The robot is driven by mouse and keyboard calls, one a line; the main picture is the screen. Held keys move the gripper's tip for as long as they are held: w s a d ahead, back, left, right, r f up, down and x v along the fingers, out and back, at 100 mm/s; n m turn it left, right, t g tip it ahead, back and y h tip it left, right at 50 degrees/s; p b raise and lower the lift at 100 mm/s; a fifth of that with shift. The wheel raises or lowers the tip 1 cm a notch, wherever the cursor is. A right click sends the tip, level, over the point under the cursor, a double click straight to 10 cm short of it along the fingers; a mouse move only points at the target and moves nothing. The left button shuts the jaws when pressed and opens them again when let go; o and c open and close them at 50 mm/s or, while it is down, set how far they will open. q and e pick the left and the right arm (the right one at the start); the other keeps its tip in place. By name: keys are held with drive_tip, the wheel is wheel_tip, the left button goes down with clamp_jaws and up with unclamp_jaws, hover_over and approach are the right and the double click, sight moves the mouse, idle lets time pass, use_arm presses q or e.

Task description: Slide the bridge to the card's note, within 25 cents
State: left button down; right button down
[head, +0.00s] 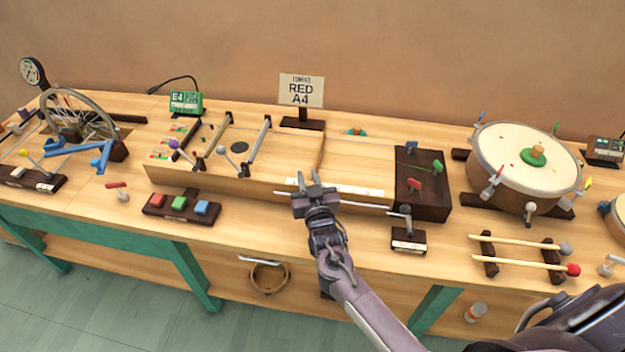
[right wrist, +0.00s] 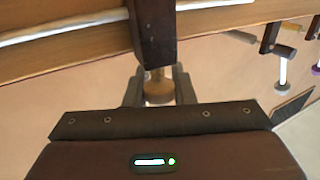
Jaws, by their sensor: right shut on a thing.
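The sign card (head: 301,91) stands behind the long wooden string box (head: 225,178); it reads "RED A4" below a small blurred word. The green tuner (head: 186,102) at the back left shows "E4". My right gripper (head: 315,187) is at the front edge of the box, below the card. In the right wrist view, the gripper (right wrist: 158,88) is shut on a round wooden knob (right wrist: 158,92) below a dark bar (right wrist: 153,35), which looks like the bridge. Most of the bridge is hidden by the gripper in the head view. My left gripper is not in view.
A block with red, green and blue buttons (head: 180,205) sits in front left of the box. A small lever stand (head: 408,240) is close right of my right gripper. A drum (head: 525,160) and mallets on a rack (head: 520,255) are further right.

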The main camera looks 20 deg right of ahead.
drive_tip(key=c, duration=1.2)
unclamp_jaws()
drive_tip(key=s+a+b, duration=0.1)
drive_tip(key=s, duration=0.6)
drive_tip(key=shift+s, duration=0.4)
drive_tip(key=shift+a+f, duration=0.1)
